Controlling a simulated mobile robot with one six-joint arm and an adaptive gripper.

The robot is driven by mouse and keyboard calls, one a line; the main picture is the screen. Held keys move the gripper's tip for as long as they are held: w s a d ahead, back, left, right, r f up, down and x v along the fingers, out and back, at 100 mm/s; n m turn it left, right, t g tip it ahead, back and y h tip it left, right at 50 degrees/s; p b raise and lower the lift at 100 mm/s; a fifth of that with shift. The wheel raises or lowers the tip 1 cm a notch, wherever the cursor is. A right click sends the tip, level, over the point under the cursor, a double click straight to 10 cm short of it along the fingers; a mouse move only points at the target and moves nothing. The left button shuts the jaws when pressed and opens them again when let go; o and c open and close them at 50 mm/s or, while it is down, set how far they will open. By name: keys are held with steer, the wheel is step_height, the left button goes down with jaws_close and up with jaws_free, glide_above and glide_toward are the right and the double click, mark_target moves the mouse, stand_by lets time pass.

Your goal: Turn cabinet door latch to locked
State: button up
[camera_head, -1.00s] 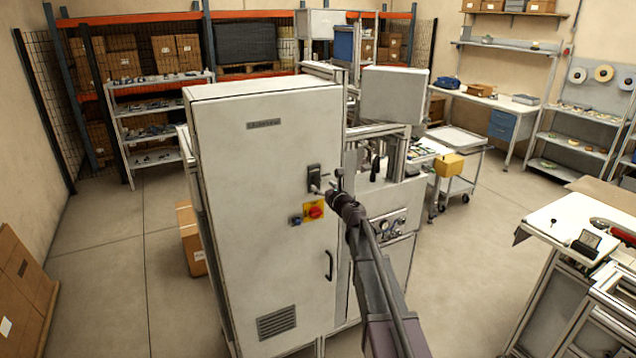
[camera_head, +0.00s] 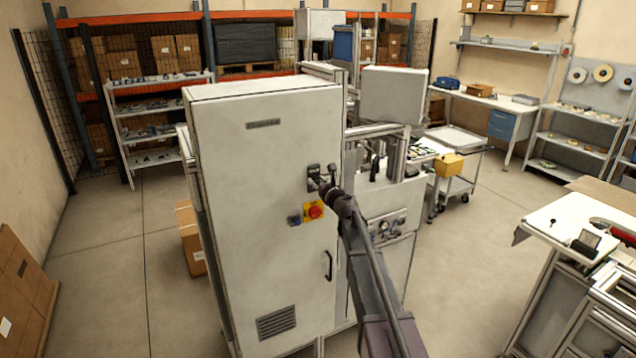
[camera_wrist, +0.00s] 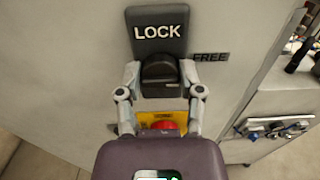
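The latch (camera_wrist: 161,72) is a black knob on the pale grey cabinet door (camera_head: 262,215). A dark "LOCK" label (camera_wrist: 158,31) is just above it and a small "FREE" label (camera_wrist: 211,57) is to its right in the wrist view. My gripper (camera_wrist: 160,74) is open, with one finger on each side of the knob; the fingertips are very close to it, and I cannot tell if they touch. In the head view my gripper (camera_head: 323,186) is at the latch plate (camera_head: 313,171), partly hiding it. Which way the knob points is unclear.
A red switch on a yellow plate (camera_head: 314,211) is just below the latch, beside a small blue switch (camera_head: 295,220). A black door handle (camera_head: 328,265) is lower down. A machine frame with gauges (camera_head: 388,226) stands right of the cabinet. Floor (camera_head: 465,270) is clear farther right.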

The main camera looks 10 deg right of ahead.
steer(key=shift+c, duration=0.7)
steer(key=shift+n, duration=0.5)
steer(key=n, duration=0.3)
steer(key=shift+n, duration=0.4)
steer(key=n, duration=0.4)
steer(key=shift+a, duration=0.1)
steer(key=n, duration=0.9)
steer(key=shift+w, duration=0.1)
